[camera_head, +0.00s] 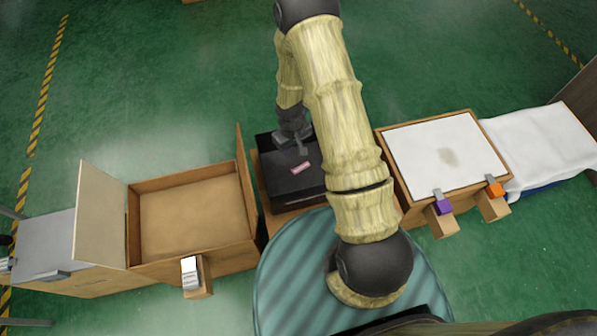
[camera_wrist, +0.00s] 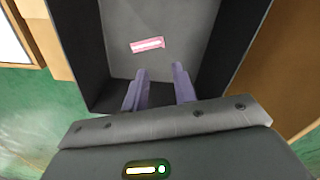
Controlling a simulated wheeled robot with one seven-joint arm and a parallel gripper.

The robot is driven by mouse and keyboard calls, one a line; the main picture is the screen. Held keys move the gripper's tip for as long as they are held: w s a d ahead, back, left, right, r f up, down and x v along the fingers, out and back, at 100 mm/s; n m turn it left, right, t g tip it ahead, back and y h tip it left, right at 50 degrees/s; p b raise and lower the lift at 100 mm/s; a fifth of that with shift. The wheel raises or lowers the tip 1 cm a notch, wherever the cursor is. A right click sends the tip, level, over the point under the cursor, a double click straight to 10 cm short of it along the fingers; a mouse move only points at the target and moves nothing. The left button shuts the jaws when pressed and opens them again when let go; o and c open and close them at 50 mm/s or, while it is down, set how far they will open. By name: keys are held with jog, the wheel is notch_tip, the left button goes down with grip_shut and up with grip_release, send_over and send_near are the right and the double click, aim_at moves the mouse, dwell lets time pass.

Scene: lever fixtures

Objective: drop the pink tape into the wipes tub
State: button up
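A small flat pink piece with a pale band (camera_wrist: 148,45) shows on the grey inner surface of a dark box in the wrist view. It also shows in the head view (camera_head: 300,168). I cannot tell whether it is the pink tape or a label. The dark box (camera_head: 280,188) is partly behind my arm. My gripper (camera_wrist: 158,75) has its two purple-grey fingers apart, with nothing seen between them. They point into the dark box, with the pink piece just beyond the tips. In the head view my gripper (camera_head: 303,150) is over this box. I cannot identify a wipes tub for certain.
An empty open wooden box (camera_head: 195,215) with a raised lid (camera_head: 101,215) stands left, with a white lever (camera_head: 189,271) in front. At right, a white-topped wooden box (camera_head: 440,150) has purple (camera_head: 444,207) and orange (camera_head: 494,190) levers. A white cloth (camera_head: 540,148) lies beyond. Green floor is clear behind.

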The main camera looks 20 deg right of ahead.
notch_tip(320, 180, up, 17)
jog(key=p, duration=0.2)
jog(key=shift+a, duration=0.15)
dwell(0.8)
jog(key=s+d+r+m+t, duration=0.3)
jog(key=s+r+m, duration=0.1)
jog(key=s+r, duration=0.9)
notch_tip(320, 180, up, 14)
jog(key=p, duration=1.4)
jog(key=shift+s+a, duration=0.15)
jog(key=shift+s, duration=0.1)
